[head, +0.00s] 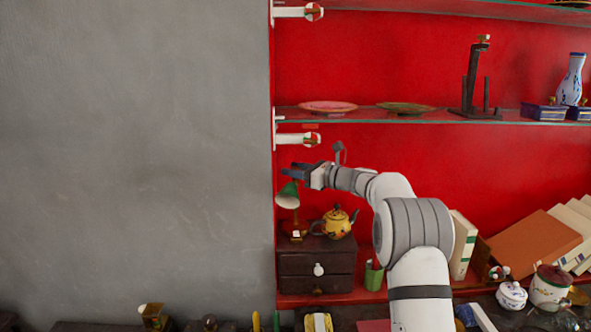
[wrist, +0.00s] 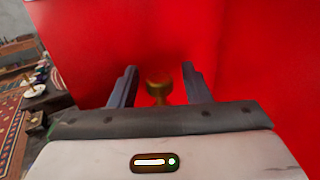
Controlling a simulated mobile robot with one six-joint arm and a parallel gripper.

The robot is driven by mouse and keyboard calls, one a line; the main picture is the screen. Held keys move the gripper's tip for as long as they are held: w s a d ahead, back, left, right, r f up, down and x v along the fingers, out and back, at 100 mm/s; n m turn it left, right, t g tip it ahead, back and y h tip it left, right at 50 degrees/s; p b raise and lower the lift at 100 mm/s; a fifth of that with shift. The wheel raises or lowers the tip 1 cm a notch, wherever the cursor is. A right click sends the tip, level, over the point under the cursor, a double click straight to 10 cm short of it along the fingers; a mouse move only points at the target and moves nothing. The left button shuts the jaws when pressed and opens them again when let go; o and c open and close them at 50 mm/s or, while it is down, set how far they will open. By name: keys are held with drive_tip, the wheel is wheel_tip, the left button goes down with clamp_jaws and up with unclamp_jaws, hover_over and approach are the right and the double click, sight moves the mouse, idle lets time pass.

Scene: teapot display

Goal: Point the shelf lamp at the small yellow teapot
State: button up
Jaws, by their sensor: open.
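The shelf lamp (head: 288,190), with a green shade and a brass stand, is on a small dark chest of drawers at the left end of the shelf. Its pale shade opening faces down and toward the front, slightly left. The small yellow teapot (head: 335,223) stands on the same chest, just right of the lamp base. My gripper (head: 287,172) is at the top of the lamp shade and hides part of it. In the wrist view my gripper (wrist: 159,72) is open, with a brass knob (wrist: 158,86), apparently part of the lamp, between its fingers.
The dark chest (head: 316,265) stands against the red back wall. A glass shelf (head: 380,115) with plates runs above my arm. A green cup (head: 373,276) and leaning books (head: 463,245) are to the right. A grey wall (head: 135,160) fills the left.

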drive_tip(key=shift+c, duration=0.2)
clamp_jaws()
drive_tip(key=shift+r+n+g+p, duration=0.2)
drive_tip(key=shift+n+g+p, duration=0.15)
drive_tip(key=shift+p, duration=0.6)
drive_tip(key=n+g+p, duration=0.1)
drive_tip(key=p, duration=0.1)
drive_tip(key=g+y+p, duration=0.1)
drive_tip(key=p, duration=0.1)
drive_tip(key=shift+r+n+g+y, duration=0.2)
drive_tip(key=shift+n+g+y, duration=0.1)
drive_tip(key=shift+n+g, duration=0.05)
drive_tip(key=n+g+p, duration=0.1)
drive_tip(key=g+p, duration=0.1)
drive_tip(key=p, duration=0.1)
drive_tip(key=n+g+p, duration=0.1)
drive_tip(key=g+p, duration=0.1)
drive_tip(key=p, duration=0.1)
drive_tip(key=shift+f+n+y, duration=0.2)
drive_tip(key=shift+n+y, duration=0.1)
drive_tip(key=shift+y, duration=0.1)
drive_tip(key=shift+f+n+g+p, duration=0.15)
drive_tip(key=shift+n+g+p, duration=0.55)
drive_tip(key=shift+g+p, duration=0.45)
drive_tip(key=shift+o, duration=0.2)
unclamp_jaws()
